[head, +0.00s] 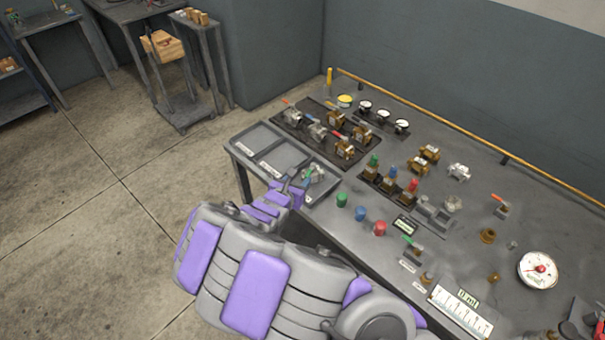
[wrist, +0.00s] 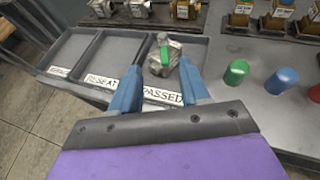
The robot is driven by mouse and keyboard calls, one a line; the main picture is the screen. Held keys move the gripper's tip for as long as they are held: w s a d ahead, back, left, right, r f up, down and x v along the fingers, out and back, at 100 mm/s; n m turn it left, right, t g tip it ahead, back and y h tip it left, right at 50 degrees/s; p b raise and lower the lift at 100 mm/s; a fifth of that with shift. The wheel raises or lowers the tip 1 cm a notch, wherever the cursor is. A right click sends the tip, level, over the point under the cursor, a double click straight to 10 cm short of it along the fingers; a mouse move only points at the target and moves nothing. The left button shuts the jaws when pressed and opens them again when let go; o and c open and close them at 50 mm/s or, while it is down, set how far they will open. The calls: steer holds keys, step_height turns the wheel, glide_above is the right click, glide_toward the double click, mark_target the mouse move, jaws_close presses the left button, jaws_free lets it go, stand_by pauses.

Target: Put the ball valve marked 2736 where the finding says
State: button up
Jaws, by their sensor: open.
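A grey metal ball valve with a green handle (wrist: 163,60) sits in the right compartment of a grey three-part tray, the one labelled PASSED; its marking cannot be read. It also shows in the head view (head: 314,174), partly behind my gripper. My gripper (wrist: 158,92) is open, its two blue fingers over the front of the PASSED compartment, with the valve just beyond and between the tips; I cannot tell if they touch it. The tray (head: 262,146) has a middle compartment labelled RESEAT and a left one whose label is partly unreadable; both are empty.
A dark rack of several valves (head: 318,131) stands behind the tray. Green, blue and red caps (head: 360,214) stand right of it. Loose brass and steel fittings, a dial gauge (head: 539,269) and a scale strip (head: 460,309) lie further right on the bench. Open floor lies left.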

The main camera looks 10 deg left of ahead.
steer(key=shift+s+r, duration=0.15)
steer(key=shift+s, duration=0.3)
steer(key=s+d+r+m+g+h, duration=0.1)
steer(key=d+r+m+h, duration=0.2)
steer(key=d+r+m, duration=0.55)
steer(key=s+d+r+m+g+h, duration=0.1)
steer(key=d+r+m+g+h, duration=0.15)
steer(key=d+r, duration=0.6)
steer(key=s+d+r+m+g+h, duration=0.1)
steer(key=s+d+m+g, duration=0.1)
steer(key=s+d+m, duration=0.45)
steer(key=s+d+r+m+g+h, duration=0.1)
steer(key=s+d+m+g+h, duration=0.15)
steer(key=d, duration=0.65)
steer(key=s+d+f+m+g+y, duration=0.2)
steer(key=s+m+g+y, duration=0.5)
steer(key=s, duration=1)
steer(key=s+a+m+y, duration=0.5)
steer(key=s+a, duration=0.6)
steer(key=s, duration=0.1)
steer(key=shift+s+a+m+y, duration=0.2)
steer(key=shift+a+m+y, duration=0.2)
